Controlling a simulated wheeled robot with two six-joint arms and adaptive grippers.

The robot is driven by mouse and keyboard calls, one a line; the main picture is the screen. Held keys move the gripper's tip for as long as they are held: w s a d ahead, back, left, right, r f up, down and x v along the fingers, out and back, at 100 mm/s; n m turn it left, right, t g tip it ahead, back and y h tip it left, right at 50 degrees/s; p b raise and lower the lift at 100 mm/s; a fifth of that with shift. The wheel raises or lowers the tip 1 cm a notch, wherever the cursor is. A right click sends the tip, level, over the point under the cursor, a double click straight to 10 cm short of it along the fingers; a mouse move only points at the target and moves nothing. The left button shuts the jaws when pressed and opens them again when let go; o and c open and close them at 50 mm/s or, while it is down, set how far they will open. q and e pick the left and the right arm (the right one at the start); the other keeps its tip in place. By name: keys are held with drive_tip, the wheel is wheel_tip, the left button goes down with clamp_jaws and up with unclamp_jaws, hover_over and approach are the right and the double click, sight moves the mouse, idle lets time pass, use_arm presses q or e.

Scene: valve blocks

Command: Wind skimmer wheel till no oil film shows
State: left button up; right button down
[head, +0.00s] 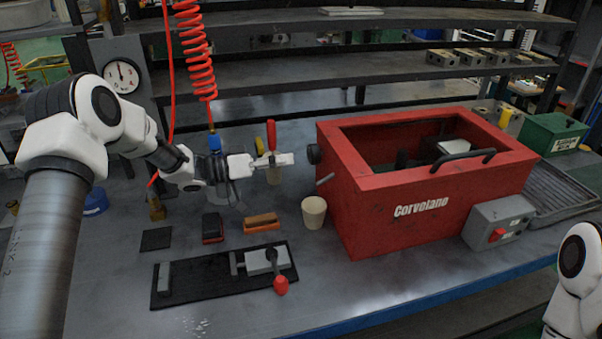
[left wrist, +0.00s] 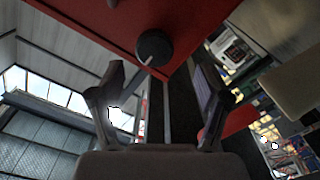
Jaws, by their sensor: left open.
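The red tank (head: 420,215), lettered Corvolane, stands at the right centre of the bench. A round black wheel (head: 314,153) sits on its left side wall; I take this as the skimmer wheel. My left gripper (head: 287,160) is open and empty, just left of the wheel and apart from it. In the left wrist view the wheel (left wrist: 153,47) shows beyond and between the open fingers (left wrist: 160,95), against the red wall. The tank's inside is dark in the head view, and I cannot tell whether an oil film shows. My right gripper is out of view.
A beige cup (head: 314,212) stands by the tank's left front. A black plate with a red-knobbed clamp (head: 268,261) and an orange-brown brush (head: 261,223) lie nearer. A red coiled hose (head: 198,50) hangs by my left arm. A grey switch box (head: 499,222) stands at front right.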

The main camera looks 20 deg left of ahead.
sight(309, 155)
use_arm(q)
drive_tip(key=x, duration=0.7)
drive_tip(key=shift+d+r, duration=0.2)
drive_tip(key=shift+r, duration=0.1)
drive_tip(key=shift+s+r, duration=0.1)
drive_tip(key=c, duration=1.2)
